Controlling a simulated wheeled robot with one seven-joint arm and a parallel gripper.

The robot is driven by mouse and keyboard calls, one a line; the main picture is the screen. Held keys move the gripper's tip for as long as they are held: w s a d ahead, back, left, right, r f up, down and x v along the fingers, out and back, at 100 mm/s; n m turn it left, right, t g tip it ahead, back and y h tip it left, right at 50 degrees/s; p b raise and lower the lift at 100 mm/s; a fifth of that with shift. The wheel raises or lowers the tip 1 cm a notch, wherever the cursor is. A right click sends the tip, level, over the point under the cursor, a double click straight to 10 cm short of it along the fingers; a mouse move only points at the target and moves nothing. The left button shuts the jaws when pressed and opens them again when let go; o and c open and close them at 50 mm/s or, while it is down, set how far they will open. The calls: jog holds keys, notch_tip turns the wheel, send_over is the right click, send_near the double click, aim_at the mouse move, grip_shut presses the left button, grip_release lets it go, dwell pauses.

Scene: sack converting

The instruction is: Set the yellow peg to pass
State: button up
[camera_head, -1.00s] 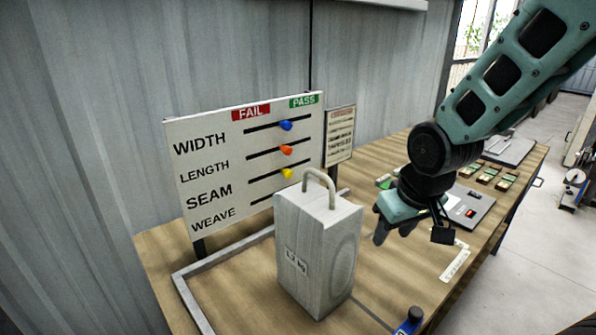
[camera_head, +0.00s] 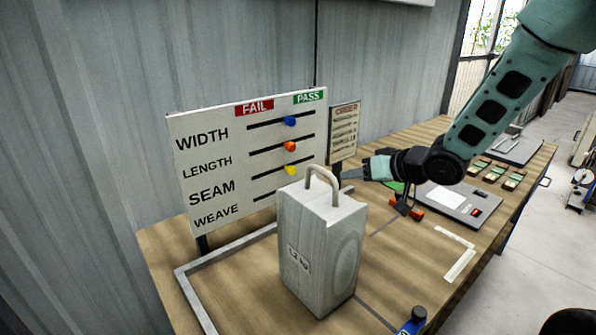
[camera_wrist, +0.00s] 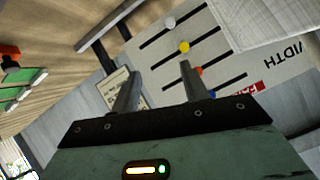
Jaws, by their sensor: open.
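The yellow peg (camera_head: 291,170) sits near the middle of the SEAM slot on the white check board (camera_head: 187,150). In the wrist view the board appears upside down, and the yellow peg (camera_wrist: 184,47) shows just beyond the right-hand fingertip. My gripper (camera_head: 346,174) is open and empty, right of the board, with its fingers pointing left towards it. The wrist view shows the two fingers (camera_wrist: 158,68) apart with nothing between them. The peg appears clear of both fingers.
A tall grey block with a handle (camera_head: 318,250) stands before the board, hiding part of its lower slots. Blue (camera_head: 290,121) and orange (camera_head: 290,146) pegs sit above the yellow one; a white peg (camera_wrist: 169,22) shows too. A small sign (camera_head: 343,132) stands right of the board.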

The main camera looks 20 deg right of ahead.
jog(key=r+y, duration=0.1)
jog(key=y, duration=0.1)
jog(key=p, duration=0.2)
send_near(294, 170)
jog(key=shift+t+y, duration=0.3)
jog(key=shift+t, duration=0.1)
jog(key=x, duration=0.5)
jog(key=f+x, duration=0.1)
jog(key=x, duration=0.2)
jog(key=shift+w, duration=0.1)
jog(key=shift+c, duration=0.4)
grip_shut()
jog(key=w+d, duration=0.1)
jog(key=d, duration=0.1)
jog(key=w+d+p, duration=0.1)
jog(key=d, duration=0.2)
jog(key=w+d+p, duration=0.1)
jog(key=d, duration=0.2)
jog(key=shift+w+d, duration=0.1)
jog(key=shift+w, duration=0.15)
